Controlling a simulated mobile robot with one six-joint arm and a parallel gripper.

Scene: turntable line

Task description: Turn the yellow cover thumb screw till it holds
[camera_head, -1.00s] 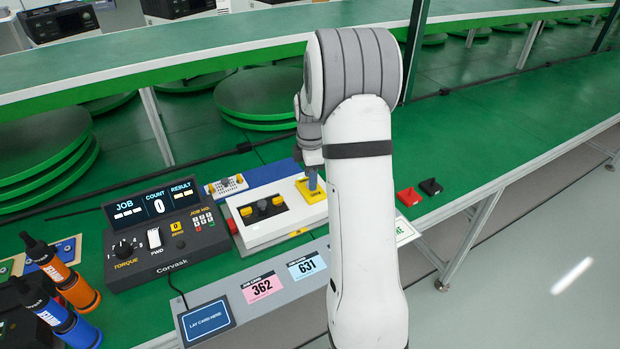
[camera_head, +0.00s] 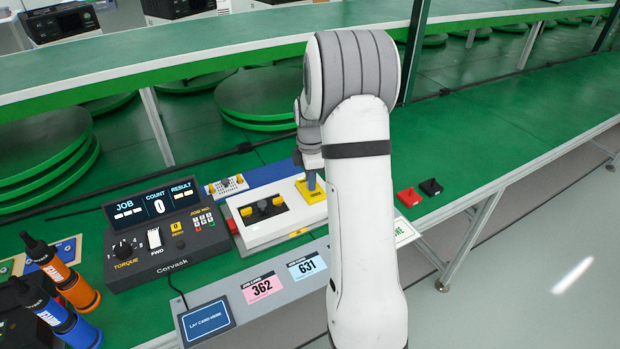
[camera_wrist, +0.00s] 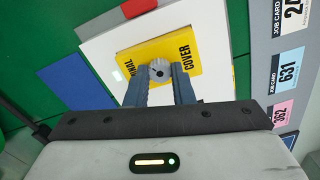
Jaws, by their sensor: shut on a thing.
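The yellow cover (camera_head: 309,194) lies on the right part of a white fixture block (camera_head: 270,232). In the wrist view the yellow cover (camera_wrist: 193,50) has black lettering that reads "COVER". Its grey thumb screw (camera_wrist: 159,69) stands on the cover and shows a ridged round head. My gripper (camera_wrist: 160,80) is shut on the thumb screw, with one blue-grey finger on each side of it. In the head view my gripper (camera_head: 311,182) points down onto the cover, and the screw is hidden there.
The dark torque box (camera_head: 163,233) reads count 0. Orange and blue drivers (camera_head: 70,280) stand far left. Red and black blocks (camera_head: 409,197) lie right. Job cards (camera_head: 307,265) lie in front.

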